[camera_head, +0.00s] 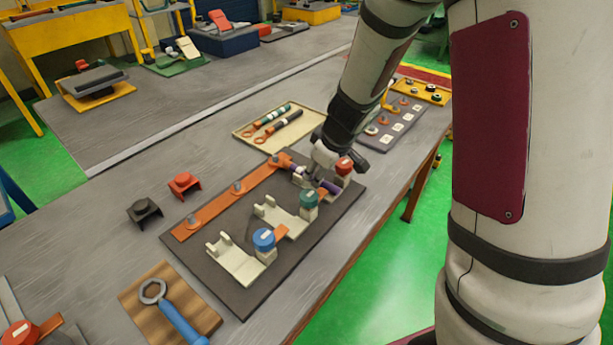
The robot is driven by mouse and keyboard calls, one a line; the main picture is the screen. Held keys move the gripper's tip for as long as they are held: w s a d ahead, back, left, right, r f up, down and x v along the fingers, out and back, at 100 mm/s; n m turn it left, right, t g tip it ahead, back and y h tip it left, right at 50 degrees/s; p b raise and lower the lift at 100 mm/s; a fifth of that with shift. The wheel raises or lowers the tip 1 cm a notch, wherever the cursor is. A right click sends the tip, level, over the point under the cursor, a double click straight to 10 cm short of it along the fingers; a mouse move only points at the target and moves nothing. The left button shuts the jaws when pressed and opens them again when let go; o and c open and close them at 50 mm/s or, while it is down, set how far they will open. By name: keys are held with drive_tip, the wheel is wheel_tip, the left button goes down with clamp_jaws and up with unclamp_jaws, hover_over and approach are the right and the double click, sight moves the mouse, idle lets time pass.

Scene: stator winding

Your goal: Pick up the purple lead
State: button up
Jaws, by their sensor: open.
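The purple lead (328,186) lies in the rearmost cream cradle on the dark board, beside the red-capped post. Another purple part of it shows to the left, near the end of the copper bar (212,208). My gripper (314,178) points down from above, right over the lead, and is open. Its fingers hide the middle of the lead. I cannot tell whether they touch it.
Close by stand the red-capped post (344,166), green-capped post (309,197) and blue-capped post (264,239). A cream tray (246,131) holds dark leads behind. Red clip (184,184), black clip (144,211) and blue wrench (176,318) lie left and in front.

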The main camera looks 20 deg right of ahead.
drive_tip(key=b+x, duration=0.1)
drive_tip(key=x, duration=0.3)
drive_tip(key=shift+d+f+b, duration=0.1)
drive_tip(key=shift+f+b, duration=0.05)
drive_tip(key=shift+b, duration=0.15)
drive_tip(key=shift+c, duration=0.2)
clamp_jaws()
